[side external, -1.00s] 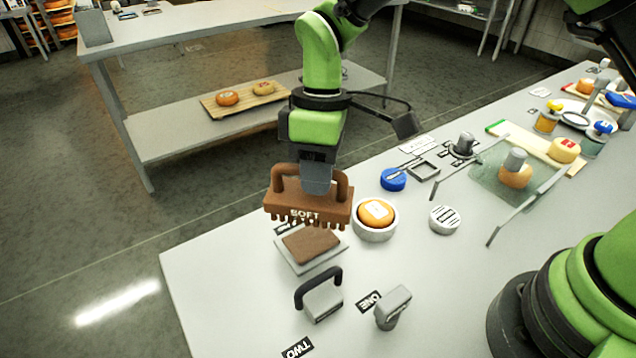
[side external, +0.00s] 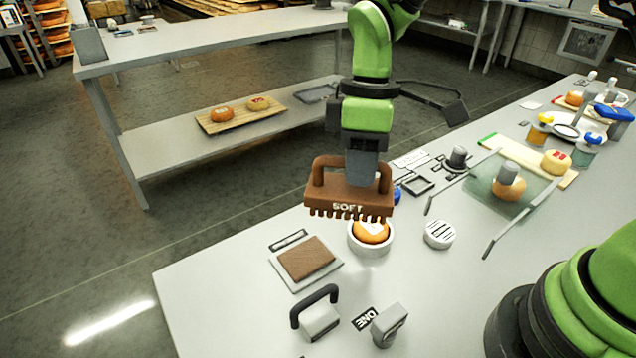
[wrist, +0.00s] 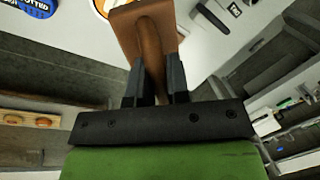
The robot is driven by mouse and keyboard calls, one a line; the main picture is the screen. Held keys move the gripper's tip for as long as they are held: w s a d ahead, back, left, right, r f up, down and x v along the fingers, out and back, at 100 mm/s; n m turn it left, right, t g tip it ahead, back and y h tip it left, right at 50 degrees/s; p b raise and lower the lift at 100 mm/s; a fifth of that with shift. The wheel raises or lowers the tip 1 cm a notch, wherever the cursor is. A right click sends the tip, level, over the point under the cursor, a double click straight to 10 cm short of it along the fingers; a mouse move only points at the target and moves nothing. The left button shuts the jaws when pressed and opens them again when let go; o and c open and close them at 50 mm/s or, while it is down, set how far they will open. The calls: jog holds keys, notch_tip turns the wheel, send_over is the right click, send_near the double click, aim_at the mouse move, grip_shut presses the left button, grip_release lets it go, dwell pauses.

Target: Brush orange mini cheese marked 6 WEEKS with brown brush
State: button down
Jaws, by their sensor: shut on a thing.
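The brown brush (side external: 349,191), lettered SOFT, is held upright with its bristles down. My gripper (side external: 362,175) is shut on its handle; the wrist view (wrist: 157,85) also shows the fingers on either side of the brown handle (wrist: 151,50). The orange mini cheese (side external: 371,231) sits in a white round bowl (side external: 371,248), just below the brush's right end. The bristles appear above the cheese; I cannot tell if they touch. The brush partly covers the cheese, and its label is not readable. In the wrist view only an orange edge (wrist: 99,8) shows beside the brush.
A brown pad on a grey tray (side external: 330,283) lies to the left. A black-handled block (side external: 318,315) and a grey block (side external: 389,326) stand in front. A white slotted disc (side external: 440,234) is right of the bowl. A blue round item (side external: 397,194) is partly hidden behind the brush.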

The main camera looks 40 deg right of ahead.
jog(key=s+d+r, duration=0.1)
jog(key=s+d, duration=0.3)
jog(key=d, duration=0.2)
jog(key=shift+f, duration=3.8)
jog(key=shift+w, duration=3.7)
jog(key=shift+s+a, duration=0.55)
jog(key=shift+s, duration=2.9)
jog(key=shift+w+f, duration=0.1)
jog(key=shift+w, duration=3.3)
jog(key=shift+s, duration=3.5)
notch_tip(320, 180, up, 8)
jog(key=shift+s, duration=0.2)
